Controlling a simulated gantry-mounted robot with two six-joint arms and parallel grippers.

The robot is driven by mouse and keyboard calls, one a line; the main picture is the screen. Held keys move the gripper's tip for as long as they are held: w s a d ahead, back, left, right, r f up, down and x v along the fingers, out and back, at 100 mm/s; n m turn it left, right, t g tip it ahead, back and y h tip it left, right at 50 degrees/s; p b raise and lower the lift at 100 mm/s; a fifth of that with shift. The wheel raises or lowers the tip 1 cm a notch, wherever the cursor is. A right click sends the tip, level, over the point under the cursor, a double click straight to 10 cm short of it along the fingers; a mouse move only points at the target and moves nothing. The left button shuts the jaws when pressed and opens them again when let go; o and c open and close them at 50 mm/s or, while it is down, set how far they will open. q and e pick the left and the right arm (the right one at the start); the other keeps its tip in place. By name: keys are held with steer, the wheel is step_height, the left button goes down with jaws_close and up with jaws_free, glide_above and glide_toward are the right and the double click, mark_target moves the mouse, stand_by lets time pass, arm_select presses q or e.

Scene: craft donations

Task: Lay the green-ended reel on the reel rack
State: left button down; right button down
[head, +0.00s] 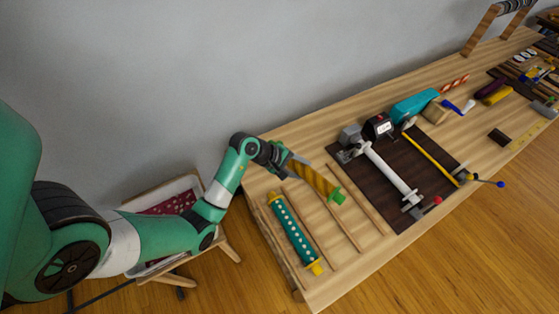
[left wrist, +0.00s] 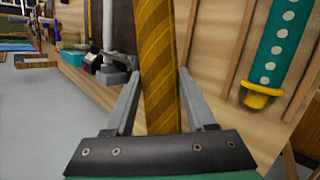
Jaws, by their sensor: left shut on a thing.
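The green-ended reel (head: 318,183) is a yellow rod with darker diagonal stripes; one green end shows in the head view. My left gripper (head: 290,167) is shut on it, and the reel slants over the near left part of the bench. In the left wrist view the striped reel (left wrist: 160,60) stands between the two fingers (left wrist: 160,105); its ends are out of sight there. The reel rack seems to be the thin wooden strips (head: 345,230) on the bench below. I cannot tell whether the held reel touches them. My right gripper is not in view.
A teal dotted reel with yellow ends (head: 294,232) lies between strips at the left. A dark mat (head: 395,205) with a metal clamp-like tool lies to the right. A teal tool (head: 413,107) and several small items lie farther back. Bare wood shows between the strips.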

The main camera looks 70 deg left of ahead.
mark_target(308, 180)
arm_select(q)
steer(key=w+d, duration=0.1)
steer(key=w+d+f+m+h, duration=0.1)
steer(key=d, duration=0.1)
steer(key=w+d+f+m, duration=0.1)
steer(key=d, duration=0.1)
steer(key=shift+f, duration=0.15)
steer(key=shift+m+t+h, duration=0.3)
steer(key=shift+m+h, duration=0.4)
steer(key=d+f+b, duration=0.2)
steer(key=f, duration=0.1)
steer(key=d+f+b, duration=0.2)
steer(key=f, duration=0.1)
steer(key=d+f+b, duration=0.2)
steer(key=f, duration=0.1)
steer(key=shift+d+f+b, duration=0.2)
steer(key=shift+f+b, duration=0.05)
steer(key=shift+b, duration=0.1)
steer(key=shift+f+b, duration=0.6)
steer(key=shift+f, duration=0.25)
steer(key=shift+c, duration=0.8)
jaws_free()
steer(key=shift+s+f, duration=0.15)
